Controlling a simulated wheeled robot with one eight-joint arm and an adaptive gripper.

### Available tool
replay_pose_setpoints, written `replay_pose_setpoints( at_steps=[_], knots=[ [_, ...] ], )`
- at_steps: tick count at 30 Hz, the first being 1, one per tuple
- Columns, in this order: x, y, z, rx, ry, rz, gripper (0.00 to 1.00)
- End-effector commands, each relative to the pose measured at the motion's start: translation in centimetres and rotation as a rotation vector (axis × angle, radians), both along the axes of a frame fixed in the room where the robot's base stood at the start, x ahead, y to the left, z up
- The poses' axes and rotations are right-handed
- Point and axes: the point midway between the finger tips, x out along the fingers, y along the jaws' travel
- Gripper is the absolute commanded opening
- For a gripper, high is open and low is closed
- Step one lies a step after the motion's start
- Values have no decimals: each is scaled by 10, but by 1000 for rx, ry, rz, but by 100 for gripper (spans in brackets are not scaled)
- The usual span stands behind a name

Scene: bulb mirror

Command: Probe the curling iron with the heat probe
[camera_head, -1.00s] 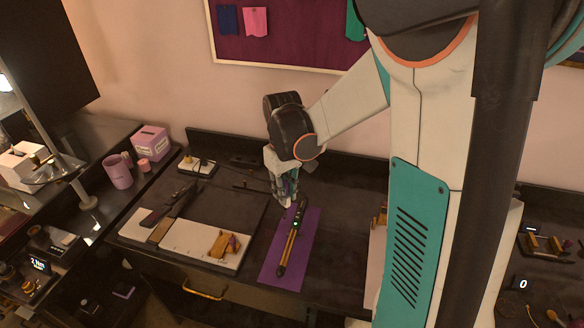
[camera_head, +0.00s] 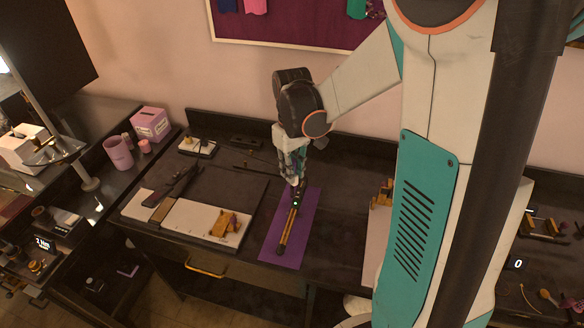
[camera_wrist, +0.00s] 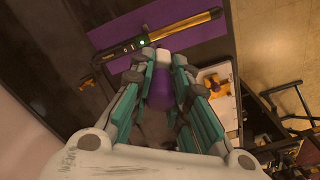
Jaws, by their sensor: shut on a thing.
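The curling iron (camera_head: 287,230) has a gold barrel, a dark handle and a green light. It lies lengthwise on a purple mat (camera_head: 308,215). In the wrist view the curling iron (camera_wrist: 185,25) lies just beyond my fingertips. My gripper (camera_head: 294,182) is over the handle end of the iron; in the wrist view its teal and grey fingers (camera_wrist: 158,75) are closed around a purple piece with a pale tip, which looks like the heat probe (camera_wrist: 160,93). The pale tip appears close to the iron near its green light. I cannot tell whether they touch. The head view mostly hides the probe.
Left of the mat is a white tray (camera_head: 168,226) with a yellow-brown object (camera_head: 226,224) on it and a dark tool across it. A pink cup (camera_head: 118,154) and pink box (camera_head: 150,124) stand farther left.

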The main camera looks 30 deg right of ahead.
Motion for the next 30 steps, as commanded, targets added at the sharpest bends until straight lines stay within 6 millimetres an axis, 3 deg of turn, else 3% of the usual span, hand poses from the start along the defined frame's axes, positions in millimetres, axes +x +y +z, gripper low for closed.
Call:
replay_pose_setpoints(
  at_steps=[24,30],
  knots=[
    [0,0,-77,0,0,0,0],
    [0,0,-73,0,0,0,0]
  ],
)
